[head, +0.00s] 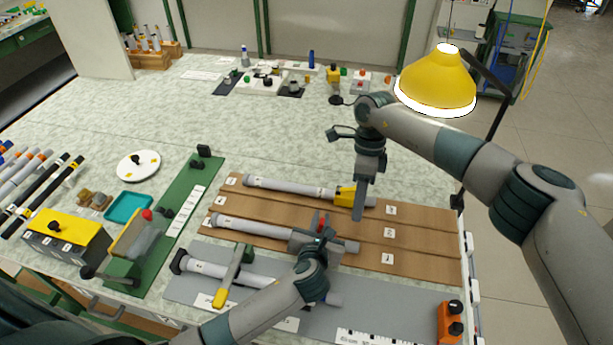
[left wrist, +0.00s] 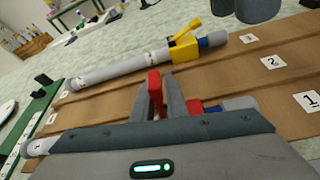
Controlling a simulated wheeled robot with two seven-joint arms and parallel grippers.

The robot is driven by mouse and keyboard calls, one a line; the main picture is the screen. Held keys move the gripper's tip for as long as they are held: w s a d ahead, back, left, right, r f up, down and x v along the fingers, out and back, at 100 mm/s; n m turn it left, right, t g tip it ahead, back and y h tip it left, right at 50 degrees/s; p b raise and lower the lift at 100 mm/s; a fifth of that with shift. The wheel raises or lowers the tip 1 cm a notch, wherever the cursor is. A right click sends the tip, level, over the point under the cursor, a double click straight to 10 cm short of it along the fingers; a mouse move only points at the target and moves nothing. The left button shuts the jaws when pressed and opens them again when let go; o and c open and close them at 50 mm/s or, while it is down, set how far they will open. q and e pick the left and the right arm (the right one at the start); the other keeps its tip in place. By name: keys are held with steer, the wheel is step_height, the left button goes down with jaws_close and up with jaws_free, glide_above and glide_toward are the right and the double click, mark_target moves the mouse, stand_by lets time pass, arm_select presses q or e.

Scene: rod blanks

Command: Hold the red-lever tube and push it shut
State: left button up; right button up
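The red-lever tube (head: 250,228) is grey and lies along the middle lane of the brown board, marked 2. Its red lever (left wrist: 155,88) stands up between the two fingers of my left gripper (left wrist: 160,100), which look closed on it. The red clamp body (left wrist: 195,107) and a blue part show just right of the fingers; the tube's middle is hidden behind the gripper. My right gripper (head: 358,205) points down by the yellow clamp (head: 344,195) of the tube in lane 3. Its finger gap is hidden, and I cannot tell if it touches anything.
Another tube (head: 225,271) lies on the grey mat (head: 393,322) in front, under a yellow-ended handle (head: 221,297). A green board with a stop (head: 203,150) stands left. A yellow lamp (head: 438,80) stands at the back right.

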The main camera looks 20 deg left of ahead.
arm_select(q)
steer(key=shift+o, duration=0.9)
steer(key=shift+s, duration=0.1)
steer(key=v, duration=1.2)
